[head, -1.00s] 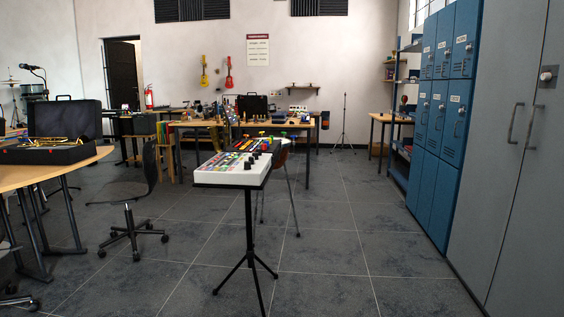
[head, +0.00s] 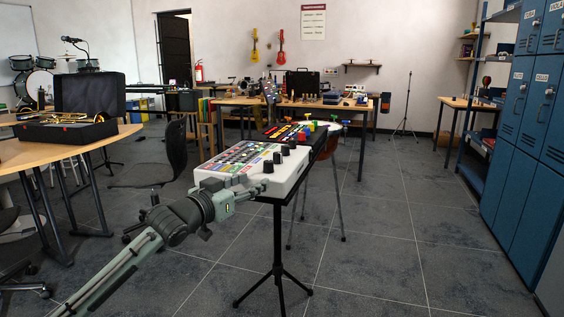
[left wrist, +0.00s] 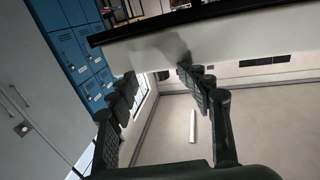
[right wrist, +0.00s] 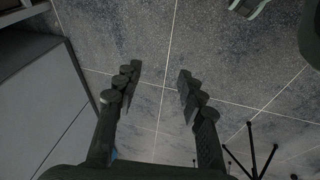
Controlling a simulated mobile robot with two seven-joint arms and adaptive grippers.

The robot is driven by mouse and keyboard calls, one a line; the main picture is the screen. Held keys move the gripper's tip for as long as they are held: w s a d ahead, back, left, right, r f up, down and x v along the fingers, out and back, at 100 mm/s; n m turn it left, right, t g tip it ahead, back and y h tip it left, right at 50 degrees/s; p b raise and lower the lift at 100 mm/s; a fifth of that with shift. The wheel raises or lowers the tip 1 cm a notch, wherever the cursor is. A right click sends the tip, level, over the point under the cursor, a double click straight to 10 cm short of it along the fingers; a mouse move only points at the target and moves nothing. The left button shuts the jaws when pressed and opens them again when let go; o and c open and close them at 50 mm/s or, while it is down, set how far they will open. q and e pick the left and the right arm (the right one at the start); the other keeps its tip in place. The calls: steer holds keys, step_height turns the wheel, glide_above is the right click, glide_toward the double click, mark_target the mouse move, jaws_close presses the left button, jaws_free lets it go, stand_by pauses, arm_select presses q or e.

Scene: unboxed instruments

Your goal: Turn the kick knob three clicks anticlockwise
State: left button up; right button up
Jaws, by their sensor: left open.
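A white drum machine (head: 240,165) with coloured pads and a row of black knobs along its right side stands on a black stand (head: 278,250). The nearest black knob (head: 268,166) is close to my left gripper (head: 255,190); labels are too small to tell which is the kick knob. My left gripper is at the machine's near side, and whether it touches is unclear. In the left wrist view its open fingers (left wrist: 160,84) are apart below the machine's pale side (left wrist: 150,55), with no knob visible between them. My right gripper (right wrist: 158,76) is open and empty above the floor.
A round wooden table (head: 50,150) with an open instrument case is at left. Blue lockers (head: 520,130) line the right. Tiled floor right of the stand is clear.

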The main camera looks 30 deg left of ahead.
mark_target(266, 166)
arm_select(q)
steer(key=shift+w+d+r, duration=0.1)
steer(key=shift+r, duration=0.5)
steer(key=shift+w+d+r, duration=0.1)
steer(key=shift+r, duration=0.45)
steer(key=shift+w+f, duration=0.15)
steer(key=shift+w, duration=3.7)
jaws_close()
